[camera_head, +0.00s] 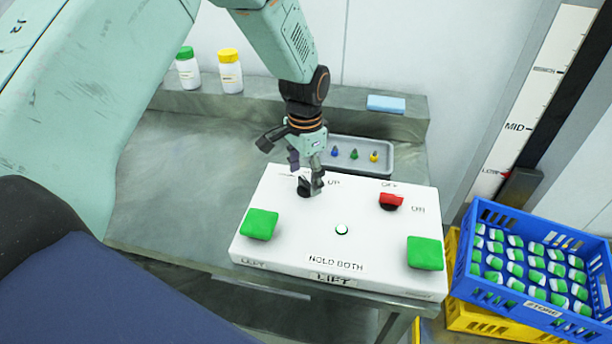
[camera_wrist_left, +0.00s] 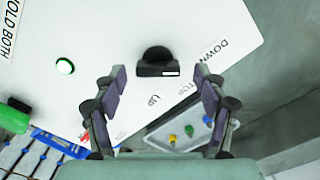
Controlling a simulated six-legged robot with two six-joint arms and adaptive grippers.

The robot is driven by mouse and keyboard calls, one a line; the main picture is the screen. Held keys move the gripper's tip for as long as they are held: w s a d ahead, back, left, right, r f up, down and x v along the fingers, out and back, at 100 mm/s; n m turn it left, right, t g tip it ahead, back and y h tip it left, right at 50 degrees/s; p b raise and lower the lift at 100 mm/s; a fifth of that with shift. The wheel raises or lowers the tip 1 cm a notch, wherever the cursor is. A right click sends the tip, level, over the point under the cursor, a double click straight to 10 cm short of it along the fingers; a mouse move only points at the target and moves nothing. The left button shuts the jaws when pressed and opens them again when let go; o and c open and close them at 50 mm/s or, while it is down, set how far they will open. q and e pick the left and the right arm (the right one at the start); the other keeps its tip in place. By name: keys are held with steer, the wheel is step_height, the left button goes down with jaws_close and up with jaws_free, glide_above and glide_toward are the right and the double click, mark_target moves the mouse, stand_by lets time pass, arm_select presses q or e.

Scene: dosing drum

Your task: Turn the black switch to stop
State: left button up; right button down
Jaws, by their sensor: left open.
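The black switch (camera_head: 304,188) is on the top left of the white control panel (camera_head: 290,228), partly hidden by my left gripper in the head view. In the left wrist view the switch (camera_wrist_left: 157,60) is a round knob with a bar handle and a small white mark near the bar's right end. The labels DOWN, UP and a partly covered "TOP" are printed beside it. My left gripper (camera_wrist_left: 158,74) is open, its two fingers apart on either side of the switch, with gaps on both sides. I cannot tell its exact height above the panel. My right gripper is not in view.
A red switch (camera_head: 390,202), two green buttons (camera_head: 260,224) (camera_head: 425,253) and a white round button (camera_head: 341,229) are on the same panel. A grey tray (camera_head: 385,143) with small coloured pieces lies behind. A blue crate (camera_head: 541,312) of bottles stands right.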

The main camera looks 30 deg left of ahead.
arm_select(q)
steer(key=shift+d+f, duration=0.2)
steer(key=shift+f, duration=0.25)
steer(key=shift+s+r, duration=0.1)
steer(key=shift+s, duration=0.05)
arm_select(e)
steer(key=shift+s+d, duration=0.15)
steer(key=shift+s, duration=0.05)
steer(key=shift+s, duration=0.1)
arm_select(q)
steer(key=shift+a, duration=0.1)
steer(key=shift+c, duration=2.3)
steer(key=c, duration=0.7)
